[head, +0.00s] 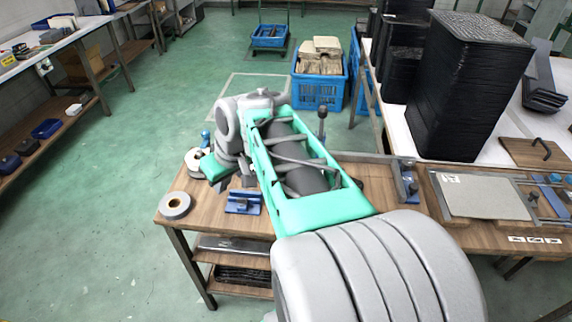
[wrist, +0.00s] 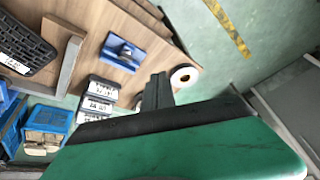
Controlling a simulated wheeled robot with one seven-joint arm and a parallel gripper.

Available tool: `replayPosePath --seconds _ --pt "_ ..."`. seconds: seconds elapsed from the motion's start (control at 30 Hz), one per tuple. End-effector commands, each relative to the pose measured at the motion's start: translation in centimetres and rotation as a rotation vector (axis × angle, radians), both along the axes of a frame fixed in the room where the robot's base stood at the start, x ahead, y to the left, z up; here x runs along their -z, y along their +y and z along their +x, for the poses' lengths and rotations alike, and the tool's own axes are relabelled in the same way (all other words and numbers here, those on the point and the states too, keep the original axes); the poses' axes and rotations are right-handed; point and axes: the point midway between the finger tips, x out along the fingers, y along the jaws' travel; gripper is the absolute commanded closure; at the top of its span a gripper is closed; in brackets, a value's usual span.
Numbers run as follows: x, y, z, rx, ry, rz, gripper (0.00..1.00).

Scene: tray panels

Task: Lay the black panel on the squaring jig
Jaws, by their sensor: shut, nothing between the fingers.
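In the wrist view, a black ribbed panel or stack top with a white label (wrist: 22,52) shows at the left edge, partly cut off; I cannot tell if it is a single panel. A wooden bar (wrist: 66,62) stands beside it, perhaps part of the squaring jig.
Tall black stacks (head: 468,85) stand on the white table at the right. A grey board (head: 484,197) lies in a metal frame on the bench. A blue clamp block (head: 243,202) and a tape roll (head: 175,205) sit at the bench's left end. A blue crate (head: 318,88) stands behind.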

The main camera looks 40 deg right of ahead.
Motion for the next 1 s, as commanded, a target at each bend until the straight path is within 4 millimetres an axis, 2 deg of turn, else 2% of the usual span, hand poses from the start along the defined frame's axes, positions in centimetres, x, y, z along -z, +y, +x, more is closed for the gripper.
replayPosePath --seconds 0.03,0.17,0.3,0.4,0.43,0.5,0.63,0.77,1.0 --pt "1.5 -3.1 0.8 0.015 -0.021 0.008 1.0" --pt "2.6 -10.9 1.6 0.005 -0.096 0.014 1.0" --pt "4.1 -19.7 -0.2 -0.004 -0.185 -0.002 1.0" --pt "4.9 -24.4 -2.6 -0.011 -0.238 -0.023 1.0" --pt "5.0 -25.5 -3.3 -0.014 -0.25 -0.031 1.0" --pt "5.2 -27.1 -4.5 -0.019 -0.271 -0.041 1.0" --pt "5.3 -28.1 -5.1 -0.026 -0.286 -0.05 1.0" --pt "6.5 -27.8 -4.1 -0.028 -0.284 -0.048 1.0" --pt "10.4 -27.5 -1.0 -0.028 -0.284 -0.047 1.0"
